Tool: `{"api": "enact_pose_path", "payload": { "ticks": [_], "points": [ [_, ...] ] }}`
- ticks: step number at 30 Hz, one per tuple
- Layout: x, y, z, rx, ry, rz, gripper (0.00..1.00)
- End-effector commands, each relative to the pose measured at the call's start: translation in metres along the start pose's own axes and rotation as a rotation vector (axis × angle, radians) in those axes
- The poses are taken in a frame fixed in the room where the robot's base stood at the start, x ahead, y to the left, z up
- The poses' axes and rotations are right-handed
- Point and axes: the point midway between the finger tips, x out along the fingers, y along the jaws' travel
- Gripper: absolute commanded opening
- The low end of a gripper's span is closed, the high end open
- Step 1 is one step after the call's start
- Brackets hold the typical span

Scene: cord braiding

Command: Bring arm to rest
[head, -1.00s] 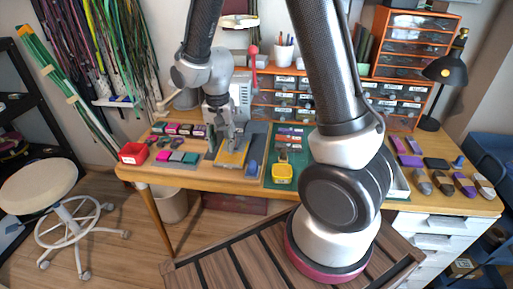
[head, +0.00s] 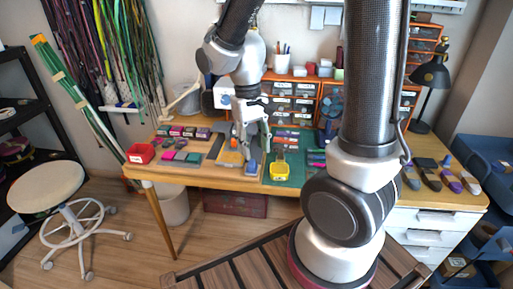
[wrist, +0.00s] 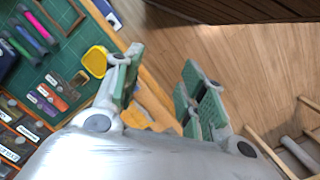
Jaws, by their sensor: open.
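My gripper (head: 252,138) is above the front part of the workbench in the head view, pointing down. In the wrist view my gripper (wrist: 160,88) has its two green-padded fingers spread wide, with nothing between them but the bench edge and the floor below. It looks open and empty. Part of the bench top behind the gripper is hidden by my arm.
A yellow container (head: 279,171) stands on the green mat (head: 297,142) close to the right of the gripper. A red bin (head: 140,153) is at the bench's left end. Drawer units (head: 290,100) stand behind. A white stool (head: 45,187) is on the floor at left.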

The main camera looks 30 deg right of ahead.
Motion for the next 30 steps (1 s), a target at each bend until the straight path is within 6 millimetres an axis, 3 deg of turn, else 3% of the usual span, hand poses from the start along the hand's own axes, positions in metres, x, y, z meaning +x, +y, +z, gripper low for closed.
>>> {"api": "enact_pose_path", "payload": {
  "ticks": [20, 23, 30],
  "points": [
    [-0.005, 0.003, 0.004, -0.020, 0.005, -0.002, 0.41],
    [-0.003, 0.005, 0.014, -0.078, -0.030, 0.006, 0.41],
    [-0.049, 0.033, 0.054, -0.136, 0.075, -0.019, 0.41]
  ]
}}
